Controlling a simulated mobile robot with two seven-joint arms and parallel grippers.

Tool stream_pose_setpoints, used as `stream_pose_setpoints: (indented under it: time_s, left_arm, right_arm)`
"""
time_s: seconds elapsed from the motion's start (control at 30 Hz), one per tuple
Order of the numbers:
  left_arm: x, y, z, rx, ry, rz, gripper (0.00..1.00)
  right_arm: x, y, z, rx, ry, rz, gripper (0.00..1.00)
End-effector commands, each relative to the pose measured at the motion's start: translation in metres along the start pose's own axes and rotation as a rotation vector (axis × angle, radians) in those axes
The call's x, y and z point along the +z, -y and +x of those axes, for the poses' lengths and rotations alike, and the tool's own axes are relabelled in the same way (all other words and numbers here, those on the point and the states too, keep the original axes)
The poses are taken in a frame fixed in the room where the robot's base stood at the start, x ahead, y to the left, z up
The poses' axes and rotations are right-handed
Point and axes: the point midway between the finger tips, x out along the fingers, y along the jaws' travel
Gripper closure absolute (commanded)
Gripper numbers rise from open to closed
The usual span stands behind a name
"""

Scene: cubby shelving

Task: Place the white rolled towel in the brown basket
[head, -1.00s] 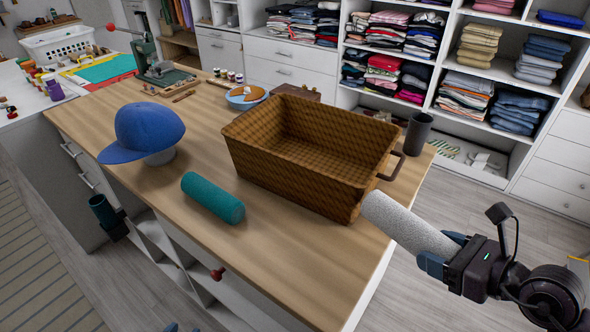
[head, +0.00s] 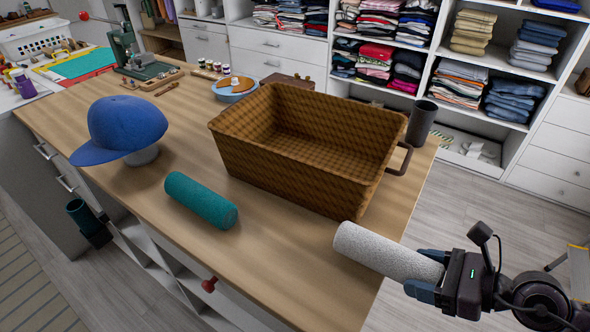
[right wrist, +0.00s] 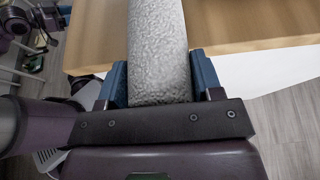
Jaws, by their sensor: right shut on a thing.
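The white rolled towel (head: 385,250) is held by one end in my right gripper (head: 428,272), whose blue fingers are shut on it. Its free end points left, in front of the basket's near right corner, outside the basket. In the right wrist view the towel (right wrist: 158,55) runs up between the two fingers (right wrist: 160,88). The brown basket (head: 290,172) is a woven, empty, rectangular box standing on the wooden table, with a dark handle on its right end. My left gripper is not in view.
A teal rolled towel (head: 201,200) lies on the table (head: 270,260) left of the basket. A blue cap (head: 122,128) sits on a stand farther left. A dark cup (head: 421,123) stands behind the basket's right end. Shelves of folded clothes line the back.

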Motion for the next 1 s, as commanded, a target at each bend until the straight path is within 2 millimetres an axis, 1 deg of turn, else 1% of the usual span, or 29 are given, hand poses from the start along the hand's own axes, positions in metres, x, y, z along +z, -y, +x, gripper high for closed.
stream_pose_setpoints:
  time_s: [0.07, 0.17, 0.33, 0.6, 0.7, 1.0]
  left_arm:
    - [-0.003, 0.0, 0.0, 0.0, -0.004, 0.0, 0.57]
    - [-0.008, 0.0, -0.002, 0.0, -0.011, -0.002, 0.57]
    - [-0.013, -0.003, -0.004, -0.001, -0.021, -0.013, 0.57]
    - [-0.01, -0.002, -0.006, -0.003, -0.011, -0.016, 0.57]
    - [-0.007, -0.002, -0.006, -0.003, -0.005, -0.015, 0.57]
    - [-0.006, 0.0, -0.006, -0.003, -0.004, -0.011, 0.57]
  right_arm:
    - [0.003, 0.0, 0.005, 0.001, 0.005, -0.002, 0.66]
    - [0.011, 0.0, 0.019, 0.001, 0.009, -0.005, 0.66]
    - [0.025, 0.0, 0.051, 0.002, 0.009, -0.004, 0.66]
    - [0.045, 0.0, 0.104, 0.001, 0.006, -0.003, 0.66]
    - [0.05, 0.0, 0.118, 0.002, 0.003, -0.002, 0.66]
    - [0.056, 0.0, 0.135, 0.001, 0.003, -0.001, 0.66]
